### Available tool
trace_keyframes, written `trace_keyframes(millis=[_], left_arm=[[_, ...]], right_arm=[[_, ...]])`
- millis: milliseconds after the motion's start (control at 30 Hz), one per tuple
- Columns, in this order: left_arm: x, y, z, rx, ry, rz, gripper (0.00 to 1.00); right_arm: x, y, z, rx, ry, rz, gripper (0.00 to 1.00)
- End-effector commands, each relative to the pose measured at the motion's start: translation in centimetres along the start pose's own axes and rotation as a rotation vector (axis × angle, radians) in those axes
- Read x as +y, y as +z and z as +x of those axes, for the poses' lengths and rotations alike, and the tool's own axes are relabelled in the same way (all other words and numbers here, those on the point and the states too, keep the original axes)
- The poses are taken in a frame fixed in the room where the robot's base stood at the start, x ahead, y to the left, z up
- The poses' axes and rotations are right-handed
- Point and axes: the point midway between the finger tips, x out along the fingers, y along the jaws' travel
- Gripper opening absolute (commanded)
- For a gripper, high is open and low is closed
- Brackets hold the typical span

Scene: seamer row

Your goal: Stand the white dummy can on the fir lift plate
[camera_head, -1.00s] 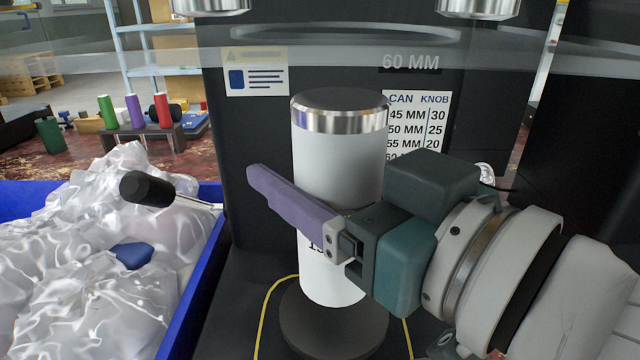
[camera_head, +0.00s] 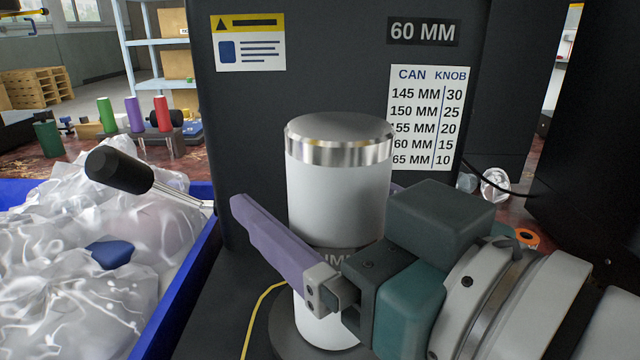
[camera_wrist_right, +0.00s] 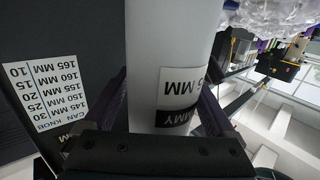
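The white dummy can (camera_head: 338,205), with a silver band and grey top, is upright over the round dark lift plate (camera_head: 283,340). Its lower end appears to meet the plate, though my gripper hides part of it and I cannot be sure of contact. My right gripper (camera_head: 318,198) reaches in from the right with its purple fingers on either side of the can, around its middle. In the right wrist view the can (camera_wrist_right: 165,35) fills the space between the fingers, and the gripper looks shut on it. My left gripper is not in view.
A dark machine panel behind carries a can/knob chart (camera_head: 430,115) and a 60 MM sign (camera_head: 422,32). A blue bin (camera_head: 190,270) with clear plastic bags stands left; a black-handled lever (camera_head: 118,170) juts above it. A yellow line (camera_head: 258,310) marks the surface near the plate.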

Motion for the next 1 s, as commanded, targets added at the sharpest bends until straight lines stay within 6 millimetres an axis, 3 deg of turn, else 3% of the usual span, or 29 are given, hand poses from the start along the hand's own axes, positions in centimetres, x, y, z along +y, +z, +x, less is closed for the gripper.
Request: trace_keyframes(millis=[433,800,1000], left_arm=[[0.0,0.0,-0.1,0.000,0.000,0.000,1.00],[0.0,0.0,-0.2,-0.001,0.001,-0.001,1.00],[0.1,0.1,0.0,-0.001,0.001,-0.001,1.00]], right_arm=[[0.0,-0.1,-0.8,-0.001,0.001,0.002,1.00],[0.0,0.1,-7.6,-0.005,0.001,0.003,1.00],[0.0,0.1,-10.4,-0.003,0.002,0.002,1.00]])
